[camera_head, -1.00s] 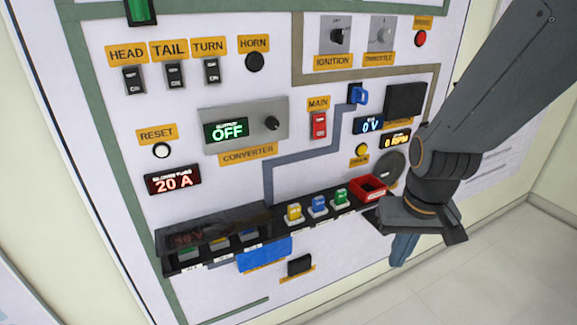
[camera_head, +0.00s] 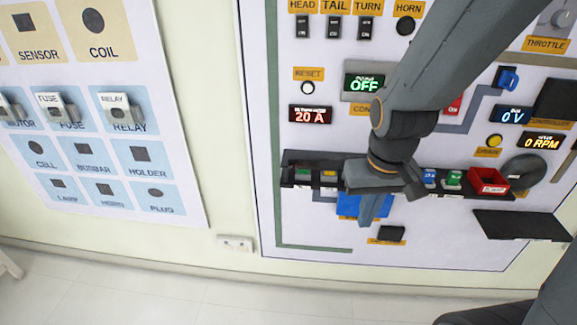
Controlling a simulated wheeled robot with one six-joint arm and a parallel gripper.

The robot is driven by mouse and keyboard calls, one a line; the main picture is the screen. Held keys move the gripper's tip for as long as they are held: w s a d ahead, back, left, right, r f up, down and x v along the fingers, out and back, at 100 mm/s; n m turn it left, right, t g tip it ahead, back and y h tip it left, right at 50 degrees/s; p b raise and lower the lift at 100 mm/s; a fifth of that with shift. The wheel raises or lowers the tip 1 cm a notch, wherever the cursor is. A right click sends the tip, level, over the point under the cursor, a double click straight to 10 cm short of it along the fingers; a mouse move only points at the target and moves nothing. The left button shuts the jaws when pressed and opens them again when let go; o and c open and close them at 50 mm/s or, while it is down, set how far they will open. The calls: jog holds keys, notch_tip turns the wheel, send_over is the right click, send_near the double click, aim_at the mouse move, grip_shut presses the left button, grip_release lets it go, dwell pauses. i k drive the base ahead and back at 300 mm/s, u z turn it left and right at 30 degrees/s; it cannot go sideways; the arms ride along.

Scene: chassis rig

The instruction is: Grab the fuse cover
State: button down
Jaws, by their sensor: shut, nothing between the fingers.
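The fuse cover (camera_head: 312,159) is a dark, see-through strip over the left part of the black fuse rail on the white wall panel. Its right part is hidden behind my gripper. My gripper (camera_head: 371,211) is shut and empty.
A black shelf (camera_head: 520,225) juts out at lower right. A parts board (camera_head: 100,110) hangs at left. The floor (camera_head: 200,285) in front looks clear.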

aim_at(291, 157)
jog(key=u, duration=1.4)
jog(key=k, duration=1.15)
jog(key=z, duration=1.55)
jog(key=i, duration=1)
